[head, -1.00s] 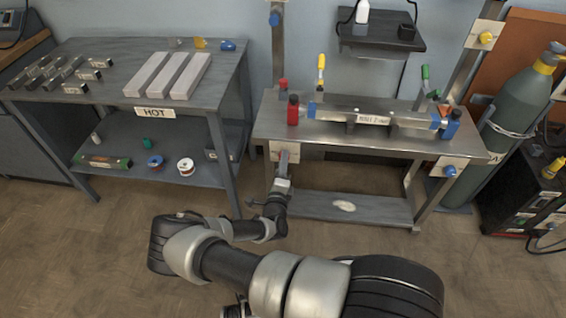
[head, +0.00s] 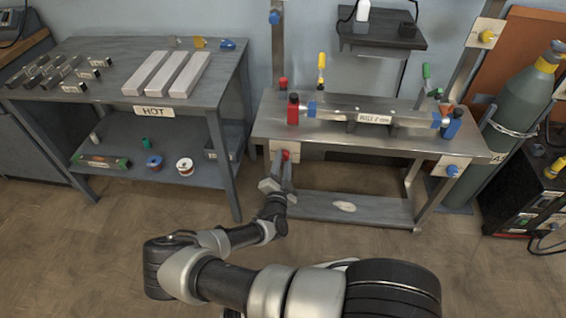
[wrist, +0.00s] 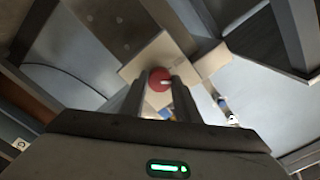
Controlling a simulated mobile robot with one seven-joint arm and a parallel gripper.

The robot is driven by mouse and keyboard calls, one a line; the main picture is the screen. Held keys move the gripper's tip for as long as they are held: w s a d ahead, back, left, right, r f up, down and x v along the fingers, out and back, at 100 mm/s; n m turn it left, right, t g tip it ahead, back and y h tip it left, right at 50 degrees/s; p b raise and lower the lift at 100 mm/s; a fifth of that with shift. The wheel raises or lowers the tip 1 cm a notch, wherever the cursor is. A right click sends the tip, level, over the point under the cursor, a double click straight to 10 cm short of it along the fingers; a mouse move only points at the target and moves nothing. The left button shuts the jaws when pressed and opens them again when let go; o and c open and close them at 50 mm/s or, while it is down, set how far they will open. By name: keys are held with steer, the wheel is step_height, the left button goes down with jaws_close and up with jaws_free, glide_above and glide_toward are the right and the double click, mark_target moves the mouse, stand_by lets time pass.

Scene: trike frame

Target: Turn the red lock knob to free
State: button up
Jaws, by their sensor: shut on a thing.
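The red lock knob (head: 286,155) sits on a pale plate (head: 279,149) at the left front of the steel fixture table. In the wrist view the knob (wrist: 159,77) is round and red with a short white mark at its lower right. My gripper (head: 284,163) reaches up to it from below in the head view. In the wrist view my gripper (wrist: 159,86) has one finger on each side of the knob and is shut on it. The fingers hide parts of the knob's sides.
A beam with a label (head: 374,119) lies across the fixture table (head: 285,133). A blue knob (head: 451,170) is on the right front plate. A bench marked HOT (head: 154,111) with metal bars stands left. A gas cylinder (head: 512,120) stands right. The floor in front is open.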

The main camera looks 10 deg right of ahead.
steer(key=n, duration=0.3)
steer(key=shift+s+d+f+n, duration=0.1)
steer(key=shift+n, duration=2)
steer(key=o, duration=1)
steer(key=shift+o, duration=0.2)
steer(key=p+v, duration=0.1)
steer(key=v, duration=1.6)
steer(key=shift+s, duration=0.15)
steer(key=shift+p, duration=0.3)
